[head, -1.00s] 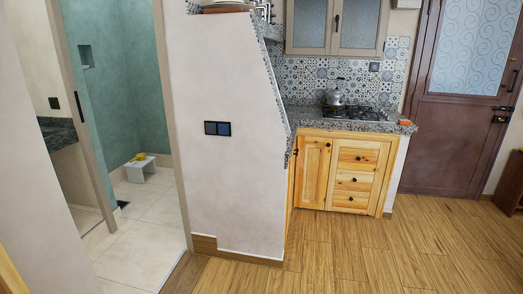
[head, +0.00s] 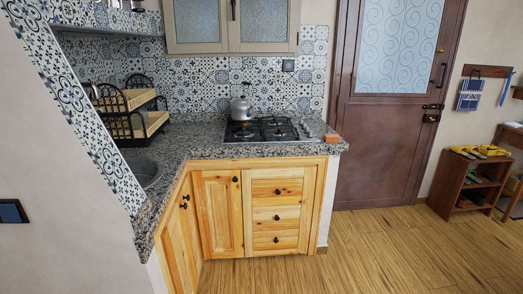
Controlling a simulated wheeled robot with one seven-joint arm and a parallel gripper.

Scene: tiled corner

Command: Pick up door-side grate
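The black gas hob (head: 268,131) sits on the speckled counter, with dark grates over its burners. The grate on its right side, toward the brown door (head: 385,105), is the door-side grate (head: 289,129); it looks flat in place, and its fine detail is too small to make out. A grey kettle (head: 241,108) stands on the left part of the hob. My gripper is not in view.
An orange item (head: 332,137) lies at the counter's right end. A two-tier rack (head: 132,108) stands near the sink (head: 144,172) at left. Wooden cabinets (head: 250,212) fill the counter front. A shoe shelf (head: 468,182) stands at right. The wooden floor (head: 370,250) ahead is clear.

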